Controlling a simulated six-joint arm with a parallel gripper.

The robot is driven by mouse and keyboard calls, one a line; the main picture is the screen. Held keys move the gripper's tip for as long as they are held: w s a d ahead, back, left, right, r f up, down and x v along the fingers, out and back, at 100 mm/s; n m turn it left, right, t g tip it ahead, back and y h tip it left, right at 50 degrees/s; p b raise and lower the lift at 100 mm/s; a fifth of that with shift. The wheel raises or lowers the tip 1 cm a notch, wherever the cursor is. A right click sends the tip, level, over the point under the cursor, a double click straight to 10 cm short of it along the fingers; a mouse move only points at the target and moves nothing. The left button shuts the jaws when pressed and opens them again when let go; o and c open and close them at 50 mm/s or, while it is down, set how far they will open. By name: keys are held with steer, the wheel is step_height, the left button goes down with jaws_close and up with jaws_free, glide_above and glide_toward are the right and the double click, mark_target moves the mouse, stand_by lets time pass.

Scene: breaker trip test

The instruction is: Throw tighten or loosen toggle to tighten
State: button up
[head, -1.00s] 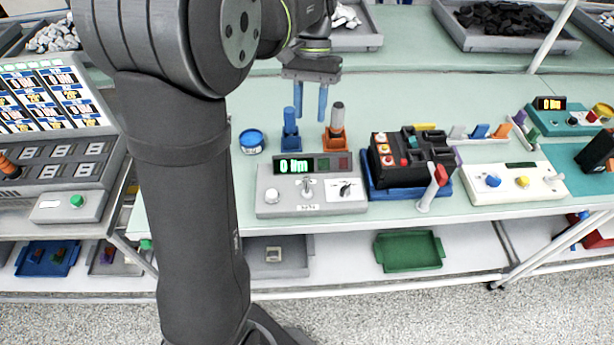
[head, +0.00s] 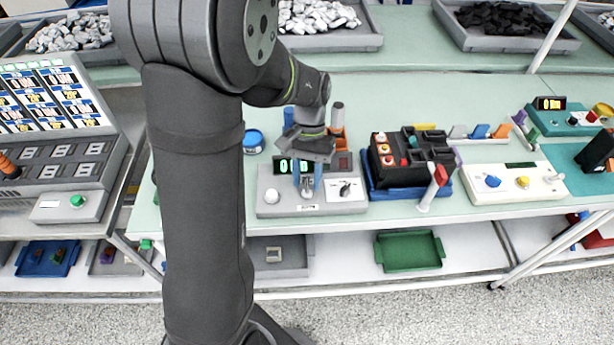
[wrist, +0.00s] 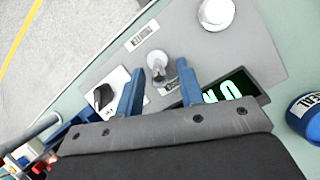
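The grey control box (head: 265,181) stands on the green bench with a lit green display (head: 284,167), partly hidden behind my gripper. Its metal toggle (wrist: 157,62) shows in the wrist view as a round-tipped lever, and in the head view it is partly covered by my fingers. My gripper (head: 307,186) points down over the box, its two blue fingers apart. In the wrist view the toggle lies at the gap between the fingertips (wrist: 160,70). I cannot tell whether either finger touches it. Which word the toggle points to is not readable.
A white knob (head: 271,197) sits left of the toggle and a black rotary knob (head: 345,190) right of it. A blue tin (head: 253,140) stands behind. A black fixture on a blue tray (head: 375,191) stands close to the right.

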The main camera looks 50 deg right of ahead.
mark_target(308, 192)
steer(key=shift+a+f, duration=0.1)
steer(key=shift+f, duration=0.05)
steer(key=shift+c, duration=0.4)
jaws_close()
steer(key=shift+s+t+h, duration=0.15)
steer(key=shift+t+h, duration=0.15)
steer(key=t+h, duration=0.1)
steer(key=s+a+t+h, duration=0.1)
steer(key=t+h, duration=0.1)
steer(key=shift+s+a+r, duration=0.1)
steer(key=shift+a+r, duration=0.05)
steer(key=shift+r, duration=0.15)
steer(key=shift+s+a+f+t+h, duration=0.1)
steer(key=shift+s+a+t+h, duration=0.2)
steer(key=shift+t+h, duration=0.5)
steer(key=shift+s+a+f+t+h, duration=0.1)
steer(key=shift+s+a+t+h, duration=0.15)
steer(key=shift+t+h, duration=0.55)
